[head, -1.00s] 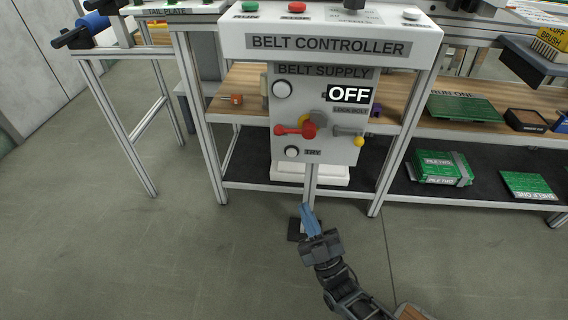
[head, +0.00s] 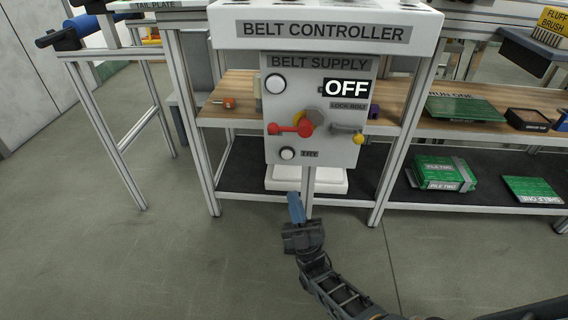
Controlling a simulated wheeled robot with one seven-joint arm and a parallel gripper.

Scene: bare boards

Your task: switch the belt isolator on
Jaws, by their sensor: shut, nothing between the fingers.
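The belt isolator is a grey box labelled BELT SUPPLY (head: 318,62) on a post under the belt controller (head: 322,32). Its red handle (head: 289,129) lies level, pointing left from its pivot. A sign on the box reads OFF (head: 346,88). A lock bolt (head: 346,133) with a yellow knob sits at the right of the handle. A round white button marked TRY (head: 288,153) is below it. My gripper (head: 296,200), with blue fingers, is shut and empty. It shows below the box in the picture, apart from the handle.
A wooden bench (head: 460,120) with green boards runs behind the box. A dark lower shelf (head: 395,195) holds green board stacks (head: 443,173). Metal frame legs (head: 396,160) stand on both sides of the box. The floor (head: 100,265) in front is clear.

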